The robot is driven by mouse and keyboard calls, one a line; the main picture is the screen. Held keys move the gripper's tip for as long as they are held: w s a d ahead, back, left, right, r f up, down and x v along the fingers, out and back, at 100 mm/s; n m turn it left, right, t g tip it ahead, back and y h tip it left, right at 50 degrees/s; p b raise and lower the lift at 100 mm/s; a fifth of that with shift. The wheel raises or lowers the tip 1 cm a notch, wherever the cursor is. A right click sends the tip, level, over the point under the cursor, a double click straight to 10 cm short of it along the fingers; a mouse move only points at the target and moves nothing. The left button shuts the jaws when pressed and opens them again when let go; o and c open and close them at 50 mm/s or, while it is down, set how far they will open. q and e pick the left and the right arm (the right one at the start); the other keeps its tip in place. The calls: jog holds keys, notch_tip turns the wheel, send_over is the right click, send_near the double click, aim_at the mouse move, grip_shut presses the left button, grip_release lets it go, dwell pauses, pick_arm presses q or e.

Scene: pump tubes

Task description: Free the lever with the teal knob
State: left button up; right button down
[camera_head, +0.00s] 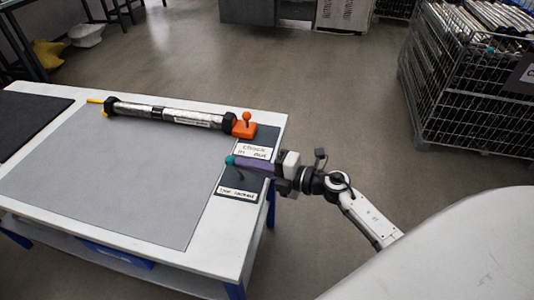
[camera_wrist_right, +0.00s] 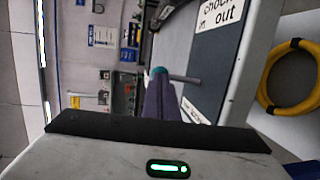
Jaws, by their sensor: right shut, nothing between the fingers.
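The teal knob (camera_head: 230,160) shows at the tip of my right gripper (camera_head: 240,163), above the dark panel at the table's right end. In the right wrist view the teal knob (camera_wrist_right: 157,71) is just beyond the purple fingers (camera_wrist_right: 160,97), and a grey lever rod (camera_wrist_right: 185,78) runs right from it. The purple fingers are shut together with nothing between them. I cannot tell whether they touch the knob. The lever's base is partly hidden by the gripper in the head view. My left gripper is not in view.
A long silvery tube (camera_head: 172,114) with black ends lies along the table's far side. An orange block with a round-knobbed handle (camera_head: 245,124) is at its right end. Signs (camera_head: 254,150) flank the knob. The grey mat (camera_head: 120,185) is clear. A wire cage (camera_head: 465,100) stands right.

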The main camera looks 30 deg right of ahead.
jog(key=shift+s+r, duration=0.15)
jog(key=shift+r, duration=0.25)
jog(key=v, duration=1.3)
jog(key=shift+s+d, duration=0.15)
jog(key=shift+d, duration=0.15)
jog(key=shift+r, duration=0.1)
jog(key=s+a+f+m+g+h, duration=0.2)
jog(key=s+a+f+m+h, duration=0.1)
jog(key=s+a+f+m, duration=0.4)
jog(key=s+a+f+m+g+h, duration=0.3)
jog(key=s+a+f+m, duration=0.5)
jog(key=f+m, duration=0.5)
jog(key=m, duration=0.3)
